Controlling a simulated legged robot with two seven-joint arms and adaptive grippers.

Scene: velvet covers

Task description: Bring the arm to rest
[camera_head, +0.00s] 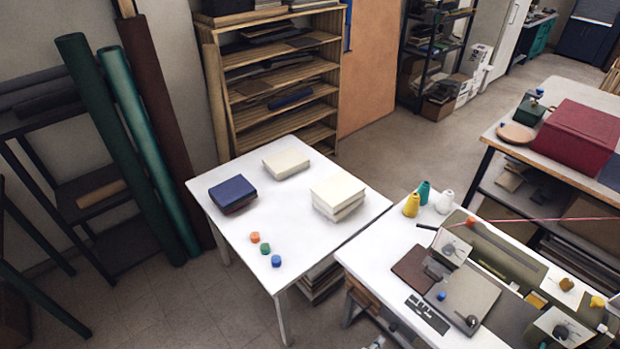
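Neither of my arms nor grippers can be made out clearly in the head view. A small grey and dark piece (375,342) shows at the bottom edge, and I cannot tell what it is. A white table (322,235) stands in the middle. On it are a dark blue stack (232,190), a cream stack (286,163) and a taller cream stack (338,193). Orange (255,237), green (265,247) and blue (276,261) small round pieces lie in a row near its front left.
A second white table (385,245) at the lower right bears thread cones (411,204), a grey board (468,296) and machines. Tall fabric rolls (90,130) lean at the left. A wooden shelf (333,75) stands behind. Floor (190,310) is open at the front left.

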